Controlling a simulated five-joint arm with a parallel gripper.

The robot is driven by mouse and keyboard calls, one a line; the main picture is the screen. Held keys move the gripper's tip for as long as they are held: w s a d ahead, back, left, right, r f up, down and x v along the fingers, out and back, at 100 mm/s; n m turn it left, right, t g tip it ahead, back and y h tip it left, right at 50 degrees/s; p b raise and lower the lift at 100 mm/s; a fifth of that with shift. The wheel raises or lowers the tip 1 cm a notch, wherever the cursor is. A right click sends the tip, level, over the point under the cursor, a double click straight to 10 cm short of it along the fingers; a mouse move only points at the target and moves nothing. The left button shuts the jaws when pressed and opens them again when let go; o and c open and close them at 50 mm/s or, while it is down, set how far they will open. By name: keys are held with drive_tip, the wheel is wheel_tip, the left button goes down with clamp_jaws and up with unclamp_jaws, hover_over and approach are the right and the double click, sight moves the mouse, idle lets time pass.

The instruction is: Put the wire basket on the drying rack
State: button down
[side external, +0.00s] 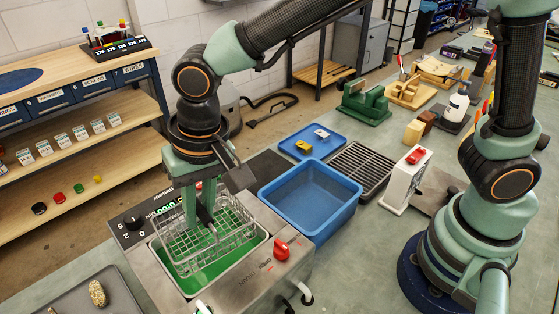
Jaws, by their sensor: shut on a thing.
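The wire basket (183,250) is a silver mesh basket at the left of centre in the side external view. It is at the opening of a metal tank (265,242) that shows green inside. Part of the basket stands above the tank's rim; whether its bottom touches the tank is not clear. My gripper (208,228) points down over the basket and is shut on it, though the exact grip point is partly hidden by the fingers. The drying rack (362,168) is a dark slatted grid to the right, beyond the blue bin, with nothing on it.
An empty blue bin (312,192) stands between the tank and the drying rack. A blue tray (300,146) with small yellow and white pieces lies behind it. A white box with a red top (405,180) stands right of the rack. A red knob (282,250) is on the tank's front.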

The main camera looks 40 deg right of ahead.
sight(198, 204)
wheel_tip(198, 204, up, 10)
drive_tip(key=shift+f, duration=0.1)
drive_tip(key=shift+w+d+r, duration=0.1)
drive_tip(key=shift+w+r, duration=0.05)
drive_tip(key=shift+r, duration=0.1)
drive_tip(key=w+d+f+m+h, duration=0.1)
drive_tip(key=w+d+f+m, duration=0.15)
drive_tip(key=d, duration=1.15)
drive_tip(key=w+d+f+m, duration=0.2)
drive_tip(key=w+d+f, duration=0.1)
drive_tip(key=d, duration=1.2)
drive_tip(key=s+d+f+m+h, duration=0.1)
drive_tip(key=s+d+f+m, duration=0.3)
drive_tip(key=d, duration=0.3)
drive_tip(key=s+d+f+m, duration=0.3)
drive_tip(key=s+d+m, duration=0.1)
drive_tip(key=d, duration=0.3)
drive_tip(key=shift+n+t, duration=0.25)
drive_tip(key=shift+t, duration=0.05)
drive_tip(key=shift+s+d+f, duration=0.1)
drive_tip(key=shift+d+f, duration=0.05)
drive_tip(key=shift+f, duration=1.55)
drive_tip(key=shift+d+f, duration=0.1)
drive_tip(key=shift+f, duration=1.6)
drive_tip(key=shift+f, duration=0.5)
